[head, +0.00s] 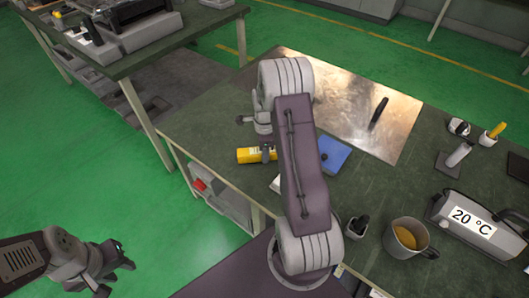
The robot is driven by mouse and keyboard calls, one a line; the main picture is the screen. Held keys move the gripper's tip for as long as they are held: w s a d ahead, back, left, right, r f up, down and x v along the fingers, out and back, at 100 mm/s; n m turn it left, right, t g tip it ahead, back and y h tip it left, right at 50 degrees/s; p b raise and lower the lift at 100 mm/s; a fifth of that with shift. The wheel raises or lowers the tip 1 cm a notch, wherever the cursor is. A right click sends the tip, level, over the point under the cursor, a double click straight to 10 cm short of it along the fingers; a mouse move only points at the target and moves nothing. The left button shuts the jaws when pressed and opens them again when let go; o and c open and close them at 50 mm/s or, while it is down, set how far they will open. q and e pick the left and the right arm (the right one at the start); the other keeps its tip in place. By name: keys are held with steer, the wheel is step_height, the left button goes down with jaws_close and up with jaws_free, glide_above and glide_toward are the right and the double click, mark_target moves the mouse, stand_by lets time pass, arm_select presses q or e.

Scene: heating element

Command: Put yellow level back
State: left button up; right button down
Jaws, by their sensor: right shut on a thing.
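The yellow level (248,156) is a short yellow bar with dark markings near the left edge of the green table, left of my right arm. My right gripper (266,152) is at its right part and shut on it; my own arm hides much of the jaws. I cannot tell whether the level touches the table. My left gripper (117,274) is over the green floor at the lower left, away from the table, with its fingers apart and empty.
A metal sheet (345,105) with a dark tool (379,112) covers the table's far part. A blue item (334,155) lies right of my arm. A mug (405,238) and a heater box marked 20 °C (472,222) stand at the right. Another table (190,35) is upper left.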

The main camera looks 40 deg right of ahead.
steer(key=shift+f, duration=0.15)
steer(key=c, duration=0.9)
jaws_free()
step_height(320, 180, up, 12)
steer(key=p, duration=0.3)
steer(key=s+a+n, duration=0.4)
steer(key=a+n, duration=0.2)
steer(key=n, duration=0.2)
steer(key=s+a+n, duration=0.5)
steer(key=n, duration=0.2)
steer(key=s+a+n+t, duration=0.1)
steer(key=s+a+n, duration=0.3)
steer(key=a+n, duration=0.2)
steer(key=shift+s+a+n, duration=0.15)
steer(key=shift+n, duration=0.5)
steer(key=shift+s+a+n, duration=0.1)
steer(key=shift+a+n, duration=0.05)
steer(key=shift+n, duration=0.5)
